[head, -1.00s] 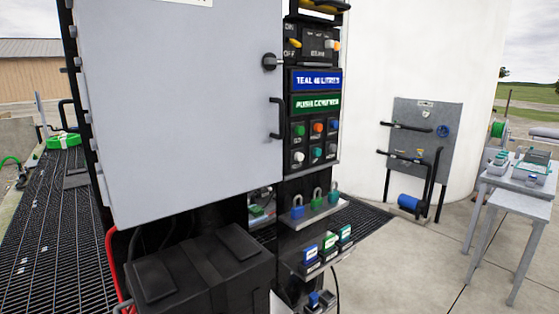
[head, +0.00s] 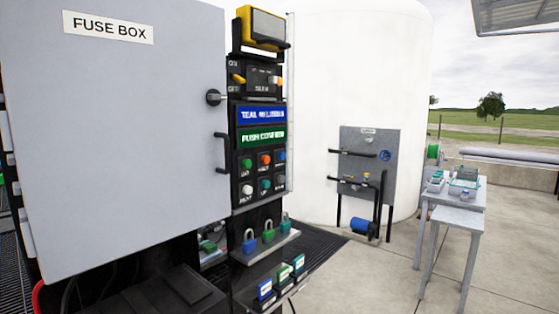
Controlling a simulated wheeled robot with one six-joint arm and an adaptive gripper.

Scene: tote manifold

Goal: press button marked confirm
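The control panel (head: 257,196) is a narrow dark column right of the fuse box door. It carries several round buttons in two rows: a green one (head: 247,164), an orange one (head: 265,160) and a blue one (head: 281,156) on top, a white one (head: 247,190) and others below. Their small labels are too blurred to read, so I cannot tell which is marked confirm. Above them a green display (head: 262,138) appears to read "PUSH CONFIRM". A blue display (head: 262,115) above it seems to begin with "TEAL". My gripper is not in view.
The grey fuse box (head: 130,130) fills the left. Padlocks (head: 268,232) stand on a shelf under the buttons, with small labelled blocks (head: 283,273) below. A grey table (head: 450,196) stands at right. The concrete floor (head: 375,280) between is clear.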

